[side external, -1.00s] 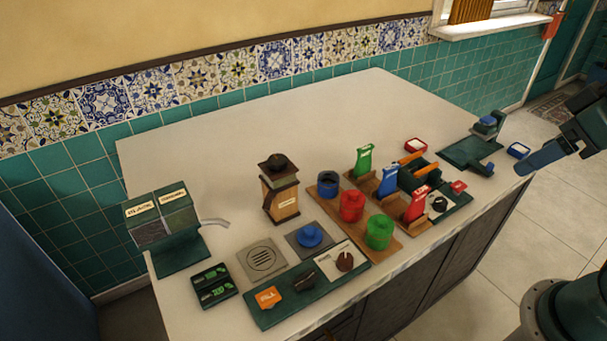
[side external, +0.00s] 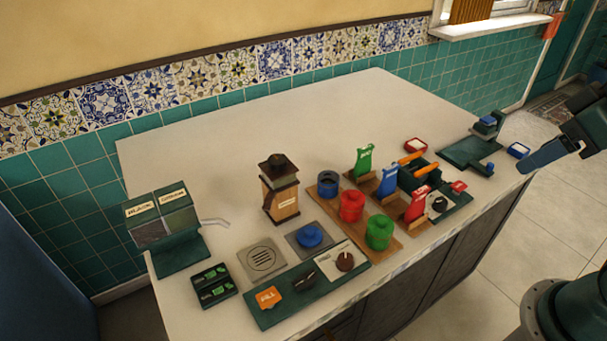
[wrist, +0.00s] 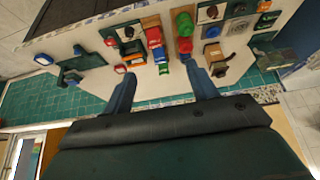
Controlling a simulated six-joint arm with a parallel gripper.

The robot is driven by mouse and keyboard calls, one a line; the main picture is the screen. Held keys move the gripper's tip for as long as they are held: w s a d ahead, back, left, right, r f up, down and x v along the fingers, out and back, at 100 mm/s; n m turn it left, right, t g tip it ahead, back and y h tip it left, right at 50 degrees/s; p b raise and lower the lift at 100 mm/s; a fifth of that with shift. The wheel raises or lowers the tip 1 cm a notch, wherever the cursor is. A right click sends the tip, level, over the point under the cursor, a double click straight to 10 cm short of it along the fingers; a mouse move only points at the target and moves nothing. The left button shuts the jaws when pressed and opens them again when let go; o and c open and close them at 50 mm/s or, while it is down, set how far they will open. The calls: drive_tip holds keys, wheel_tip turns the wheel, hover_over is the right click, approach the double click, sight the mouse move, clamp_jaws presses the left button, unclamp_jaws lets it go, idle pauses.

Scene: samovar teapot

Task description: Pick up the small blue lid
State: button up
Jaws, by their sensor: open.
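The small blue lid (side external: 310,235) is round with a knob and rests on a grey square plate (side external: 296,247) near the front of the counter. It also shows small in the wrist view (wrist: 238,28), near the top right. An open-looking blue canister (side external: 328,184) stands behind it, on a wooden board. My gripper (side external: 522,168) is at the far right of the side view, beyond the counter's right end and far from the lid. In the wrist view its two blue fingers (wrist: 160,70) are spread apart, with nothing held between them.
Red (side external: 351,206) and green (side external: 379,232) canisters stand right of the lid. A wooden grinder-like box (side external: 279,188) stands behind it. A green control panel (side external: 285,308) lies in front, a grille plate (side external: 261,260) to the left. The counter's back (side external: 330,110) is clear.

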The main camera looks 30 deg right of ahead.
drive_tip(key=w+a+f+n+g, duration=0.15)
drive_tip(key=w+a+n, duration=0.3)
drive_tip(key=w, duration=0.45)
drive_tip(key=w+a+n+g, duration=0.2)
drive_tip(key=w+a+n, duration=0.2)
drive_tip(key=w+n, duration=0.3)
drive_tip(key=w+a+f+n+g, duration=0.2)
drive_tip(key=w+a+f+n, duration=0.6)
drive_tip(key=w+a+f, duration=0.3)
wheel_tip(320, 180, down, 4)
drive_tip(key=shift+a+f, duration=0.1)
drive_tip(key=shift+a, duration=0.75)
drive_tip(key=shift+w, duration=0.1)
hover_over(309, 233)
drive_tip(key=shift+f, duration=4.25)
